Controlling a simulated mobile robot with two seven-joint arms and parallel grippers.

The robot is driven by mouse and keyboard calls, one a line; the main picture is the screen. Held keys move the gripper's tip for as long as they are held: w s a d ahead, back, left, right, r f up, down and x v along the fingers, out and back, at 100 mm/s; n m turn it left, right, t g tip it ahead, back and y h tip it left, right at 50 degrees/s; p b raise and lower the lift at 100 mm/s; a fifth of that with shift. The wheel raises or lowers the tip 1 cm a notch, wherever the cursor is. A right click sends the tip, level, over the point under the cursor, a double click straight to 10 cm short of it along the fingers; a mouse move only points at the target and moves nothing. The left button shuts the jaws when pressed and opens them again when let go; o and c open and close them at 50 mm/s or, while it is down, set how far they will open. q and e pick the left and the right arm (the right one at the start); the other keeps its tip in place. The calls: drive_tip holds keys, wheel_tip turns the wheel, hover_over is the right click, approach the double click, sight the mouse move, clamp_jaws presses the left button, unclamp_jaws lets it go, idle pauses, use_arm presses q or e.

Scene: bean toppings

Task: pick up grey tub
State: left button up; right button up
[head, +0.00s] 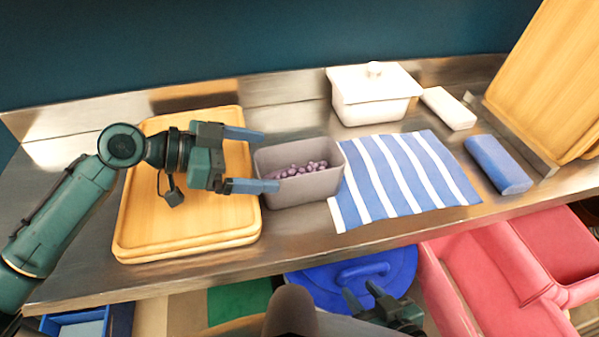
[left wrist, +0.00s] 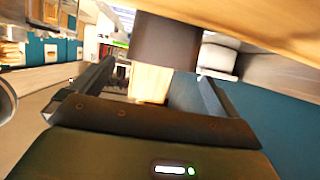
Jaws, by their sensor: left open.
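The grey tub (head: 305,188) stands on the steel counter, right of the wooden boards, with purple beans (head: 303,168) inside. My left gripper (head: 270,161) is open and lies sideways at the tub's left side. One fingertip is near the tub's far left corner and the other overlaps its near left part in the head view; I cannot tell if they touch it. In the left wrist view, a dark grey block that looks like the tub (left wrist: 167,40) shows ahead between the open fingers. My right gripper (head: 362,292) is open and empty, low in front of the counter.
Stacked wooden boards (head: 190,235) lie under my left gripper. A blue-striped cloth (head: 405,180) lies close to the tub's right. A white lidded container (head: 372,105), a white block (head: 449,108) and a blue block (head: 497,165) stand further right. A blue lid (head: 395,265) is below the counter.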

sight(287, 159)
use_arm(q)
drive_tip(key=x, duration=0.2)
drive_tip(key=p+x, duration=0.1)
drive_tip(key=x, duration=0.2)
drive_tip(key=shift+r, duration=0.25)
drive_tip(key=shift+w+d+f, duration=0.1)
drive_tip(key=shift+d+f, duration=0.15)
drive_tip(key=shift+d, duration=0.2)
drive_tip(key=shift+r, duration=0.1)
drive_tip(key=c, duration=1.1)
